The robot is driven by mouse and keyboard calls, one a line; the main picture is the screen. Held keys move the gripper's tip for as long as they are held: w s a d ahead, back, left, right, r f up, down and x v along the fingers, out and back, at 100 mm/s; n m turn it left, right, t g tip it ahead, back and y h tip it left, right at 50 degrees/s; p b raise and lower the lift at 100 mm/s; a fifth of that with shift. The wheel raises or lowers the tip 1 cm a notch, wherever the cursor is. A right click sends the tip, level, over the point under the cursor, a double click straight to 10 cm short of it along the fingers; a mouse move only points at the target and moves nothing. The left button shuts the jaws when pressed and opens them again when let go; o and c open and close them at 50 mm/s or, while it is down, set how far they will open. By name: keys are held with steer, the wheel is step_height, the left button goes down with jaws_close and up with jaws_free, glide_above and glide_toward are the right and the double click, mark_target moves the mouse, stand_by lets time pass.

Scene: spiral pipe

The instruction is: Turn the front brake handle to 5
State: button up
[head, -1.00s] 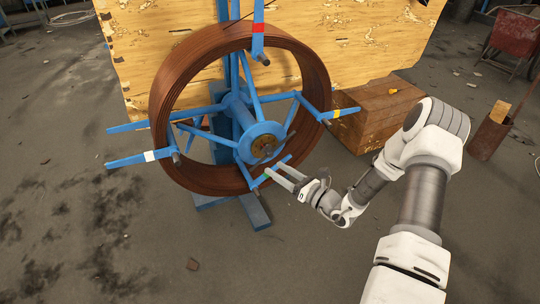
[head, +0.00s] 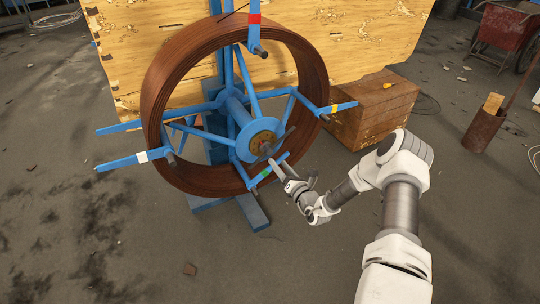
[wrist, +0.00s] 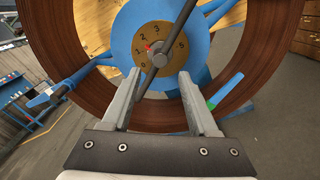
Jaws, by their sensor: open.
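The front brake handle is a dark rod (wrist: 178,30) that crosses the hub at a slant in the wrist view; it also shows in the head view (head: 289,135). It turns about a grey pivot on a brass number dial (wrist: 181,59) in the blue hub plate (wrist: 203,46). A small red pointer (wrist: 148,47) is beside the low numbers, near 1. My gripper (wrist: 161,76) is open in front of the hub, and it also shows in the head view (head: 275,164). The handle's lower end appears between the fingers, nearer the left one; contact cannot be told.
The blue reel carries a brown coiled pipe (head: 160,90). Blue spokes with coloured bands stick out, including a green-banded one (head: 265,173) close to my gripper. A wooden crate (head: 375,115) stands to the right. The floor in front is mostly clear.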

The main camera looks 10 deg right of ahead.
mark_target(270, 153)
steer(key=b+x, duration=0.1)
steer(key=x, duration=0.6)
steer(key=shift+w+a+f, duration=0.1)
steer(key=shift+w, duration=0.2)
steer(key=shift+c, duration=0.3)
jaws_close()
stand_by(0.8)
